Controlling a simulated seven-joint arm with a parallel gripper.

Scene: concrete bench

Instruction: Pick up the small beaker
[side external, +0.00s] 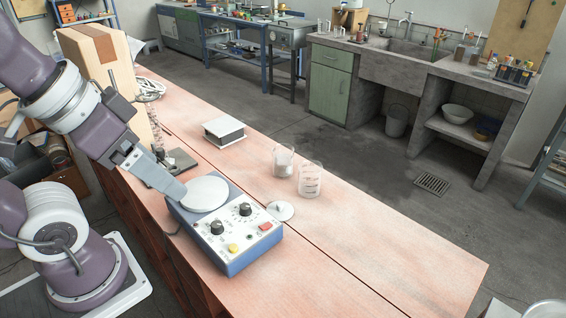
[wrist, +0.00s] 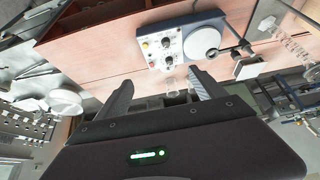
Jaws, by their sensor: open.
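Two clear glass beakers stand upright side by side on the bench, right of the hotplate in the side view. The left beaker (side external: 283,162) looks a little smaller; the right beaker (side external: 310,180) has dark markings. In the wrist view a faint glass shape (wrist: 170,83) shows between the fingers; I cannot tell which beaker it is. My gripper (side external: 178,189) is over the left edge of the hotplate in the side view, apart from both beakers. In the wrist view its two fingers (wrist: 159,77) are spread, with nothing held.
The blue hotplate (side external: 240,240) with knobs and a round white top lies between my gripper and the beakers. A white disc (side external: 280,210) lies beside it. The bench's near right end is clear.

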